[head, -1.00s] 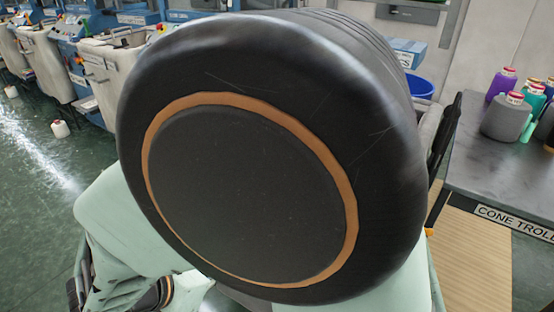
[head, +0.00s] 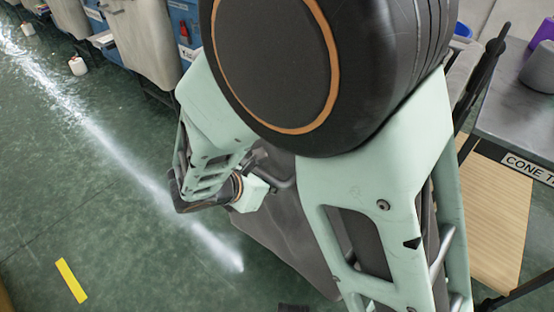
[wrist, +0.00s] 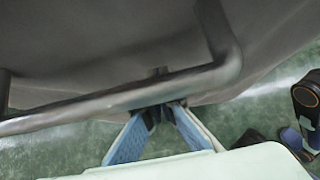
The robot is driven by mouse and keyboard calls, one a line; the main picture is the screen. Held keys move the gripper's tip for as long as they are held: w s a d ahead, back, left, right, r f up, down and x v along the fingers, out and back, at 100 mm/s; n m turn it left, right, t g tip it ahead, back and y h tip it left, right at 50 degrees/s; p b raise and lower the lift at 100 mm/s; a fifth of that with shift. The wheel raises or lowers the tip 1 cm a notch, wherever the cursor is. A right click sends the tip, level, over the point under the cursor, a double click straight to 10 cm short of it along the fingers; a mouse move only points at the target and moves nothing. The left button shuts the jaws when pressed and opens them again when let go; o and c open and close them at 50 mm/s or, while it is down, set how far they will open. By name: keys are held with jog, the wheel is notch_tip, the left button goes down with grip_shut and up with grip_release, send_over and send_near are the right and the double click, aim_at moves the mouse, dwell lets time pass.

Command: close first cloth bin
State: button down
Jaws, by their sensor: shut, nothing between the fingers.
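A grey cloth bin fills the upper part of the wrist view (wrist: 90,55), with a bar handle (wrist: 100,106) running across its front. My gripper (wrist: 160,106) shows two blue-padded fingers whose tips come together just below the handle, close to the bin's front. Nothing is held; whether the tips touch the bar cannot be told. In the head view, a grey panel that appears to be this bin (head: 283,240) shows beneath my arm, with part of its handle (head: 284,181). My arm hides the rest of the bin, and the fingertips are not visible there.
Other pale bins (head: 146,38) stand in a row at upper left. A white cone (head: 78,66) lies on the green floor. A cone trolley (head: 515,125) stands at right, beside a wooden board (head: 492,215). The floor at left is mostly open, with a yellow strip (head: 71,281).

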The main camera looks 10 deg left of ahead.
jog(key=w+d+p, duration=0.1)
jog(key=w+d, duration=0.4)
jog(key=w, duration=0.5)
jog(key=w+d+p, duration=0.1)
jog(key=w+d, duration=0.4)
jog(key=w, duration=0.4)
jog(key=w+d+p, duration=0.2)
jog(key=w+d, duration=0.3)
jog(key=w, duration=0.5)
jog(key=shift+w+d, duration=0.25)
jog(key=shift+w, duration=0.05)
jog(key=shift+w+r, duration=0.2)
jog(key=shift+d+r, duration=0.1)
